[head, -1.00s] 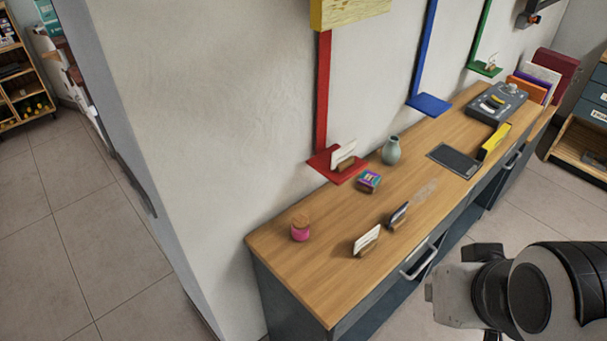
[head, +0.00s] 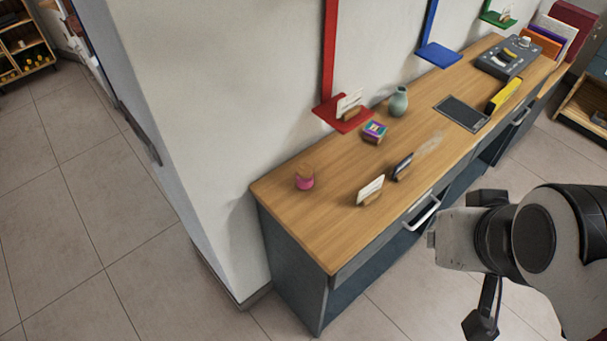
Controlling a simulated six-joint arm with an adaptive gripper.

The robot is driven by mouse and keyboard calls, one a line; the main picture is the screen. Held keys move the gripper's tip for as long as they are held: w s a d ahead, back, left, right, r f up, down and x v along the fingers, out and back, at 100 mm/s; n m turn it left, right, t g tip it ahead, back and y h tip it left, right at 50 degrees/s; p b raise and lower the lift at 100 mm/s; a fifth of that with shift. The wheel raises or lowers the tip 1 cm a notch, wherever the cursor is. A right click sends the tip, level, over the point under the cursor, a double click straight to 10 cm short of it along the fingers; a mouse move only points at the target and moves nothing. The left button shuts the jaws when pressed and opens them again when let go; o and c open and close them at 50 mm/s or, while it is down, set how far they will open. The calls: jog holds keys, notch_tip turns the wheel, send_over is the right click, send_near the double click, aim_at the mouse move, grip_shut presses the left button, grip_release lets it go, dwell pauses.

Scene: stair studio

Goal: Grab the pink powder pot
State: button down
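The pink powder pot (head: 305,182) is a small pink jar with a brownish, cork-like top. It stands upright near the left end of the wooden counter (head: 300,224), close to the wall. Nothing touches it. My arm shows at the right, in front of the counter. Part of what may be my gripper (head: 482,318) hangs at the lower right, well away from the pot. I cannot make out its fingertips or whether it is open.
Two card holders (head: 370,190) (head: 402,167), a colourful small box (head: 375,132) and a green vase (head: 398,101) stand right of the pot. A red shelf (head: 328,113) juts from the wall behind. A drawer handle (head: 422,212) sticks out in front. The counter's left end is clear.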

dwell(0.3)
jog(key=c, duration=1.3)
grip_release()
jog(key=shift+w, duration=0.1)
